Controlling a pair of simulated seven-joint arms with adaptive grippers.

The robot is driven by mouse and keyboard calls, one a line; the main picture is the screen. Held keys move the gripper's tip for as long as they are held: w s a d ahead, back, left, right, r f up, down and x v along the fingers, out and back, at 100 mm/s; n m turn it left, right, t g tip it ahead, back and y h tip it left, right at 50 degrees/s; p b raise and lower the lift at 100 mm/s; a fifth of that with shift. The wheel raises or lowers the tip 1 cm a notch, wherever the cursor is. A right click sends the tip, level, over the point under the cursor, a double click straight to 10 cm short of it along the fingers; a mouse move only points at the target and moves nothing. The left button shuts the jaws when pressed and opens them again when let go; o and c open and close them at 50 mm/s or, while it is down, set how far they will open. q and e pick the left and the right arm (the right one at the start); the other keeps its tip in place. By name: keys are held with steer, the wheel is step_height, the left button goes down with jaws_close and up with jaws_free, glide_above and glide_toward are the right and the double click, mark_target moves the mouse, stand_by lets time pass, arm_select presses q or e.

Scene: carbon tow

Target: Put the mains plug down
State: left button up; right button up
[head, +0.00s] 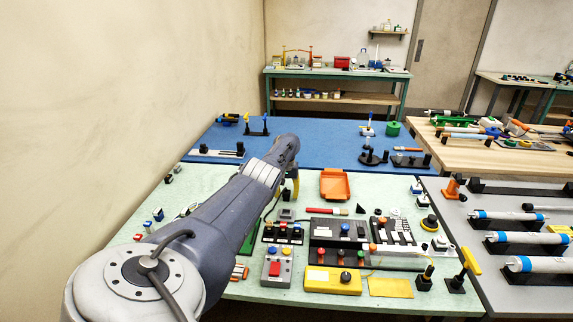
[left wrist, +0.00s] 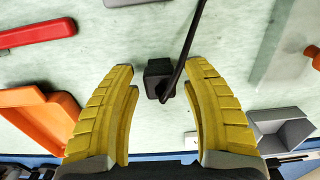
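The mains plug is a small black block (left wrist: 157,76) with a dark cable running up from it in the left wrist view. It appears to rest on the pale green table top. My left gripper (left wrist: 161,68) is open, with one yellow finger on each side of the plug. Clear gaps show between the plug and both fingers. In the head view my left gripper (head: 295,190) reaches over the green table, and only part of its yellow fingers shows. I cannot make out the plug there, behind my arm. My right gripper is in neither view.
An orange tray (head: 335,184) and a red-handled tool (head: 322,211) lie right of my gripper. A grey open box (left wrist: 284,129) shows in the left wrist view. Switch boxes and a yellow box (head: 333,280) crowd the table front. A blue bench surface (head: 330,140) lies behind.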

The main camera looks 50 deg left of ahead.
arm_select(q)
step_height(320, 180, up, 12)
stand_by(1.0)
stand_by(1.3)
